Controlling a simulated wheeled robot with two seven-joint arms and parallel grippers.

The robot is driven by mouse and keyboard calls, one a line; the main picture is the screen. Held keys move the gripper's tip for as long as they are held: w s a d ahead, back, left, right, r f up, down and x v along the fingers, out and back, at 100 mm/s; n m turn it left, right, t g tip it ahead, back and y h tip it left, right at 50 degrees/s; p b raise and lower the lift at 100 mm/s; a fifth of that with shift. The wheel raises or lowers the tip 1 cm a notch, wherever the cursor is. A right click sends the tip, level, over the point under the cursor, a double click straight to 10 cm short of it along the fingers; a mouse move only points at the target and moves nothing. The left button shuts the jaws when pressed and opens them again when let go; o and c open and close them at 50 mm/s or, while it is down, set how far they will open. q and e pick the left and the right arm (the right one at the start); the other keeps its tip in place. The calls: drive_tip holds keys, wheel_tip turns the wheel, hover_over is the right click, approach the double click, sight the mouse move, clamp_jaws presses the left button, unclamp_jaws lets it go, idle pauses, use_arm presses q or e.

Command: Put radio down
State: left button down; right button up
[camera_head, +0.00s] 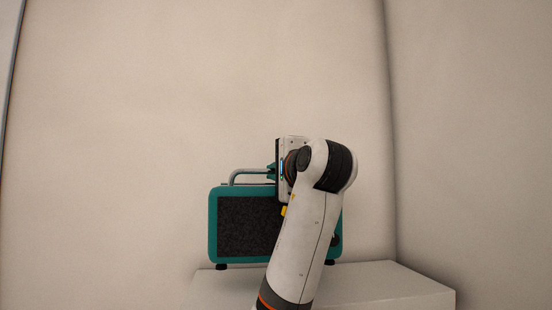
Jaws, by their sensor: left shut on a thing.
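The radio (213,226) is a teal box with a dark speaker front, a grey carrying handle on top and small black feet. It is upright at the white surface (395,284) in the lower middle of the head view. My left gripper (273,172) is at the top of the radio, shut on its handle. My left arm covers the right part of the radio's front. My right gripper is not in view.
Plain beige walls stand behind, with a corner (393,130) to the right. The white surface has bare room to the right of the radio, up to its right front edge. Nothing else stands on its visible part.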

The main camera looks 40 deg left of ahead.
sight(276, 216)
use_arm(q)
drive_tip(key=shift+f, duration=0.25)
wheel_tip(276, 216, down, 3)
drive_tip(key=shift+s+d+r+p, duration=0.1)
drive_tip(key=shift+s+d+p, duration=0.05)
drive_tip(key=shift+p, duration=0.15)
drive_tip(key=shift+f, duration=0.45)
drive_tip(key=c, duration=1.9)
unclamp_jaws()
drive_tip(key=shift+f, duration=0.2)
drive_tip(key=o, duration=0.4)
drive_tip(key=shift+r, duration=0.1)
